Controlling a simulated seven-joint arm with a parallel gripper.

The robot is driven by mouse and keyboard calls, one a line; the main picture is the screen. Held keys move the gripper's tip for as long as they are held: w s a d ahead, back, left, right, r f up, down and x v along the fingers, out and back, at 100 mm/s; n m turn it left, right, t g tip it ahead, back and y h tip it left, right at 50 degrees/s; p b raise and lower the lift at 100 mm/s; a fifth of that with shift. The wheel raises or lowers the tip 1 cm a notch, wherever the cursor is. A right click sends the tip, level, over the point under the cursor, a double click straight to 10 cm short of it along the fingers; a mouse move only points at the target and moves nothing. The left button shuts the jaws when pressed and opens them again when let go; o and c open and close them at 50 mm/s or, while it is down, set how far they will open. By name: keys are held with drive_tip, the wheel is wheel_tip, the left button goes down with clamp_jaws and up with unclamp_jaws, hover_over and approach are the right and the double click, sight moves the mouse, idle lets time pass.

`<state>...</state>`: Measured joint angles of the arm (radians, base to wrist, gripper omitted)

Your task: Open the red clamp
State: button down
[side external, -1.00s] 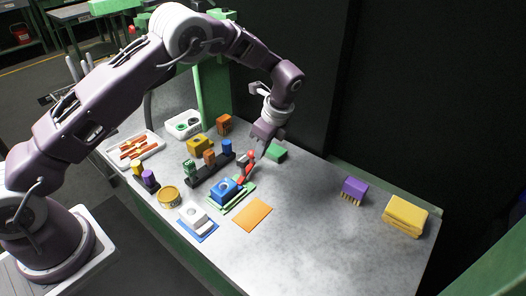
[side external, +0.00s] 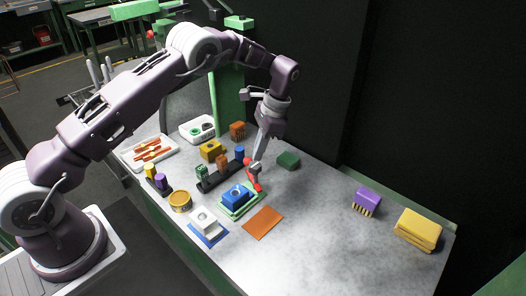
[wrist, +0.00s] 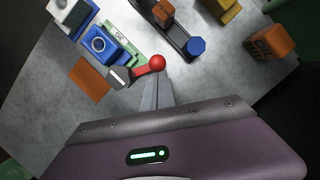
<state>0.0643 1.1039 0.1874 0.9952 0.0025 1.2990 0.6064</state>
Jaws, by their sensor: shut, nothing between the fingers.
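The red clamp (side external: 256,187) stands at the right end of a green fixture (side external: 224,211) that holds a blue block (side external: 235,194). In the wrist view its red lever ends in a red ball (wrist: 157,63), and its grey head (wrist: 119,77) lies beside the blue block (wrist: 98,43). I cannot tell whether the clamp presses on the block. My gripper (side external: 256,159) is shut and empty, pointing down at the clamp lever. In the wrist view its fingertips (wrist: 158,80) are just beside the red ball; contact is unclear.
A dark rack (side external: 206,185) with coloured pegs stands behind the fixture. An orange mat (side external: 263,221) lies in front of it. A green block (side external: 288,160), purple piece (side external: 367,199) and yellow stack (side external: 418,229) lie to the right. The table's middle right is clear.

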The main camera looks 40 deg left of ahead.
drive_tip(key=shift+s+a+n, duration=0.25)
drive_tip(key=shift+a+n, duration=0.1)
drive_tip(key=shift+n, duration=0.45)
drive_tip(key=shift+r, duration=0.1)
drive_tip(key=a+v, duration=0.1)
drive_tip(key=v, duration=0.5)
drive_tip(key=shift+w+d+r, duration=0.2)
drive_tip(key=shift+d+r, duration=0.25)
